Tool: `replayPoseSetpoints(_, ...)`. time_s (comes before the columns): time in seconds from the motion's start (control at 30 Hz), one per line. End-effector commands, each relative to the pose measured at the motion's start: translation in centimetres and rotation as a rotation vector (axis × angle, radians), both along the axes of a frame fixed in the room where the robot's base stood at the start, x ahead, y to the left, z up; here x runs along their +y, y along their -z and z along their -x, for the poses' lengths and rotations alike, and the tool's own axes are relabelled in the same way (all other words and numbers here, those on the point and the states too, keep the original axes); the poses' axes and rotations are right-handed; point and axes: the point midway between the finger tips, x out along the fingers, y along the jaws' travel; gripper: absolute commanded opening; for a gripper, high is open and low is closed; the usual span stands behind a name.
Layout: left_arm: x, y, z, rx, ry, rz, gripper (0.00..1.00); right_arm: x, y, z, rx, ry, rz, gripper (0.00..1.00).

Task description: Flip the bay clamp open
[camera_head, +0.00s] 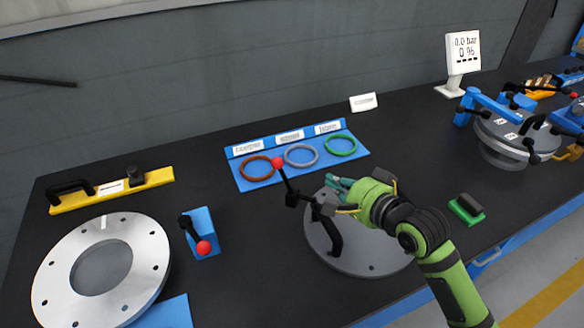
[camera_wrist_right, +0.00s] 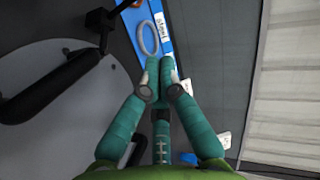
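A black clamp lever with a red ball knob (camera_head: 278,162) stands at the rim of the grey lid (camera_head: 350,255), tilted up and to the left. A second black lever with a red knob (camera_head: 204,247) sits on a small blue base (camera_head: 207,222) further left. The frames do not say which of them is the bay clamp. My right gripper (camera_head: 338,185) is over the far side of the lid, right of the first lever and apart from its knob. In the wrist view its teal fingertips (camera_wrist_right: 160,68) meet, with nothing seen between them. My left gripper is out of view.
A black handle (camera_head: 331,238) rises from the lid. A blue tray (camera_head: 362,159) with coloured rings lies behind. A silver flange (camera_head: 140,275) is at left. A green-based block (camera_head: 467,207) lies right. A blue-clamped assembly (camera_head: 502,155) stands far right.

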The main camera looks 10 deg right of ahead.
Motion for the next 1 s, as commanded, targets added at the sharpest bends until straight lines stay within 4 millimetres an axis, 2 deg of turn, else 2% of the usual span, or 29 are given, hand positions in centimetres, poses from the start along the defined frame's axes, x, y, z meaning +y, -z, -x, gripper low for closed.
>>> replayPoseSetpoints(0.1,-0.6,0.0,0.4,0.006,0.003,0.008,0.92,0.1,0.1,-0.1,0.0,0.0,0.0,0.0)
replayPoseSetpoints(0.27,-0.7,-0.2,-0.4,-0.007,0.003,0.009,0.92,0.5,0.4,-1.5,0.0,0.001,-0.001,0.0)
replayPoseSetpoints(0.5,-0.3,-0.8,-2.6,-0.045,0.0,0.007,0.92,2.1,1.9,-5.7,0.001,0.001,0.001,0.0)
replayPoseSetpoints(0.7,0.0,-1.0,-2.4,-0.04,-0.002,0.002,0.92,3.3,3.1,-9.1,0.001,0.0,0.001,0.0)
replayPoseSetpoints(0.83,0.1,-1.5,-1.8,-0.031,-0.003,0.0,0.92,5.2,3.9,-9.6,0.002,-0.002,0.0,0.0)
replayPoseSetpoints(1.0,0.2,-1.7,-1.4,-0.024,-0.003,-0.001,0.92,6.4,4.6,-10.1,0.001,-0.001,0.0,0.0)
